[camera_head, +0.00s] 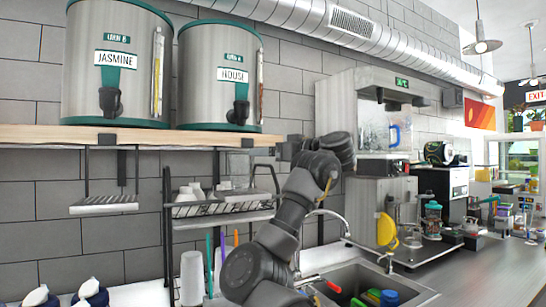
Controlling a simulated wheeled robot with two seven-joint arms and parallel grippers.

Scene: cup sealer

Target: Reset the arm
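One of my dark grey arms rises from the bottom centre of the head view, bends at a joint near the sink and reaches up to the right end of the wooden shelf. I take it to be my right arm, but this single view does not make that certain. Its wrist end is folded in front of the wall beside the shelf. The fingers cannot be made out, so I cannot tell whether that gripper is open or shut. Nothing held shows there. My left gripper is not in view.
The wooden shelf (60,136) carries the Jasmine urn (85,85) and House urn (205,92). A sink (362,276) with a faucet (345,222) lies right of my arm, and a grey machine (340,105) stands behind. The right-front counter (480,275) is clear.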

